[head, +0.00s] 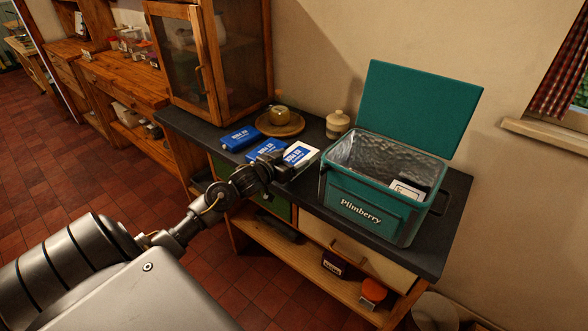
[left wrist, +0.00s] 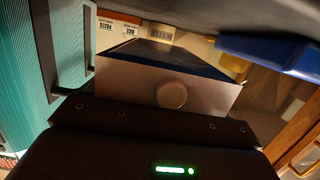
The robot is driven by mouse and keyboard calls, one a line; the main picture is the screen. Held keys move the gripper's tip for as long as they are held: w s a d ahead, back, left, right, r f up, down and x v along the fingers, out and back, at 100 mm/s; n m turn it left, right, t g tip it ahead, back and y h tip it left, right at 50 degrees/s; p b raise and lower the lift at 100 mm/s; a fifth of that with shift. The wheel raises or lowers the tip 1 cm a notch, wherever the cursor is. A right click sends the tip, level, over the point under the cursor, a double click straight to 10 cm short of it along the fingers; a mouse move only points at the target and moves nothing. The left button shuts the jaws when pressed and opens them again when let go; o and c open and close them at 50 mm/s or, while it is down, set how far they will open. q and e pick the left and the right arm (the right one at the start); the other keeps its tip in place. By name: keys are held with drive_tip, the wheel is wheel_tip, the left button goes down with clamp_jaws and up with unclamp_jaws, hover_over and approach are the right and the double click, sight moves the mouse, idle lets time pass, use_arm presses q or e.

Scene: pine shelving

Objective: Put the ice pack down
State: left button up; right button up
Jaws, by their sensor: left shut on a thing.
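My left gripper (head: 272,168) is shut on a blue-and-white ice pack (head: 301,154), at the front of the dark counter, left of the cooler. The pack is tilted, its pale label catching the light; I cannot tell whether it touches the counter. Two more blue packs lie to its left: one (head: 240,138) in plain view, one (head: 264,150) partly behind the gripper. In the left wrist view a pale block with a dark blue edge (left wrist: 160,55) fills the middle. A blue pack (left wrist: 268,50) shows at right. My right gripper is not in view.
The teal cooler (head: 340,198) stands open at right, its lid (head: 420,105) raised; a white-labelled item (head: 405,189) is inside. A wooden plate (head: 281,127) with a small pot and a lidded jar (head: 338,124) stand behind. The counter's (head: 455,215) right end is bare.

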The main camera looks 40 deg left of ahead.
use_arm(q)
drive_tip(key=shift+w+d+f, duration=0.1)
drive_tip(key=shift+d+f, duration=0.2)
drive_tip(key=shift+d, duration=0.1)
wheel_tip(320, 180, down, 2)
drive_tip(key=shift+w+d+f+p, duration=0.15)
drive_tip(key=shift+f+p, duration=0.1)
drive_tip(key=shift+p, duration=0.65)
drive_tip(key=shift+f, duration=0.25)
drive_tip(key=shift+f, duration=0.2)
drive_tip(key=o, duration=1.2)
